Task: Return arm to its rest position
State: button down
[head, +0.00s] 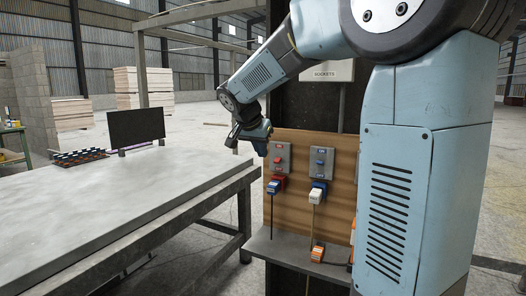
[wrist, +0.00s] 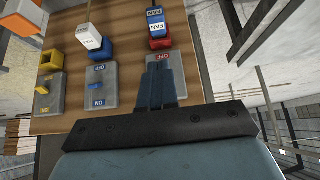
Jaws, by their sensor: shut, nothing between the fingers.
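My gripper shows in the head view (head: 264,150) at the end of the raised, bent arm, in front of the upper left of the wooden socket panel (head: 292,219). In the wrist view, my gripper (wrist: 161,72) has its two dark fingers together with nothing between them. The fingertips appear over the grey switch box (wrist: 176,70) marked OFF, partly hiding it; I cannot tell if they touch it. A blue plug marked FAN (wrist: 156,20) sits at the red socket (wrist: 160,43) beside that box.
A white plug (head: 316,195) sits at the blue socket under another switch box (head: 320,162). An orange plug (head: 317,252) is on the grey ledge (head: 290,254). A grey workbench (head: 110,200) fills the left, its top mostly clear, with a dark upright panel (head: 136,126) behind.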

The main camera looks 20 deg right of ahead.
jog(key=s+a+f+n+y, duration=0.1)
jog(key=s+f+n+y, duration=0.1)
jog(key=s, duration=1.3)
jog(key=s+a+f+n+y, duration=0.1)
jog(key=s+f+n+y, duration=0.2)
jog(key=s+n, duration=0.4)
jog(key=s+f, duration=0.1)
jog(key=s, duration=0.7)
jog(key=shift+s+a+f+t, duration=0.2)
jog(key=shift+a+f+t, duration=0.05)
jog(key=shift+f+t, duration=0.15)
jog(key=shift+d, duration=0.1)
